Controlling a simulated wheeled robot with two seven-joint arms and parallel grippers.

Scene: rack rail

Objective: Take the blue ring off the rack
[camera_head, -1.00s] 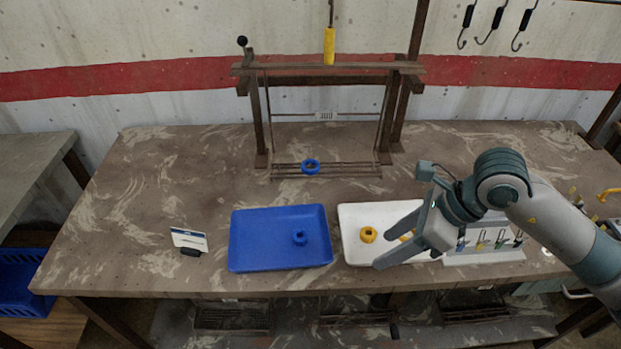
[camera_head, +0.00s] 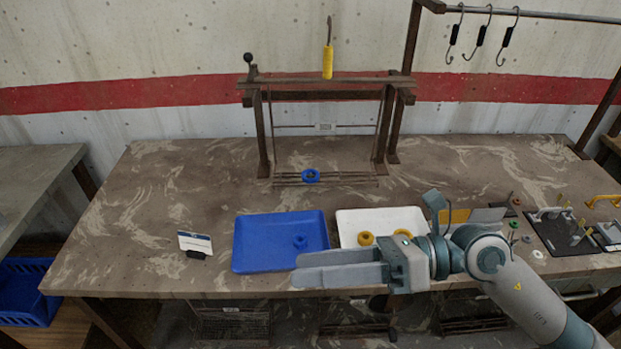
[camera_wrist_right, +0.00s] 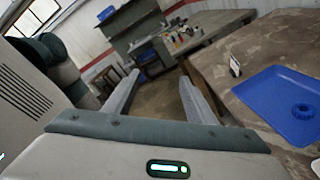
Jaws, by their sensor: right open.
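The blue ring (camera_head: 311,176) sits on the low rail of the dark metal rack (camera_head: 264,140) at the back of the table. My right gripper (camera_head: 296,271) is open and empty. It is at the table's front edge, in front of the blue tray, well apart from the ring, with its fingers pointing left. In the right wrist view my right gripper's two fingers (camera_wrist_right: 158,92) are spread with nothing between them. The rack is not seen there. My left gripper is not in view.
A blue tray (camera_head: 250,260) holds a second blue ring (camera_head: 300,242); the tray also shows in the right wrist view (camera_wrist_right: 262,97). A white tray (camera_head: 380,217) holds yellow rings (camera_head: 365,238). A small sign (camera_head: 195,243) stands left. The table between trays and rack is clear.

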